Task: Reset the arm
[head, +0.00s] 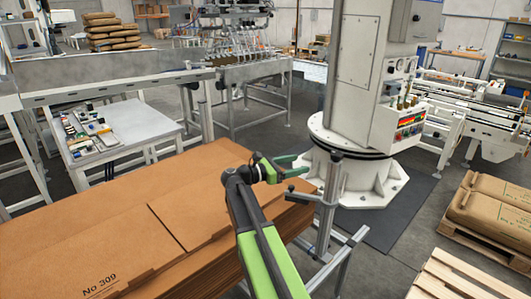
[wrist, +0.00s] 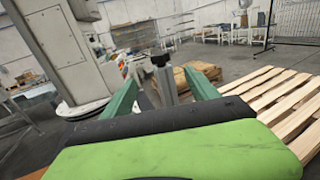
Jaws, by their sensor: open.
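My arm, green and black, rises from the bottom of the head view and bends at a dark joint. My gripper (head: 300,172) has green fingers and points to the right, over the right end of a stack of brown cardboard sheets (head: 120,215). In the wrist view my gripper (wrist: 160,92) shows its two fingers spread wide apart. Nothing is held between them. A grey post (wrist: 165,82) with a dark top shows between the fingers, farther off.
The grey post (head: 328,205) stands close to my gripper. A white machine column (head: 357,80) on a round base rises behind it. Brown sacks (head: 490,210) lie on a pallet at right, and an empty wooden pallet (head: 455,278) is at lower right. A side table (head: 150,122) holds small items.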

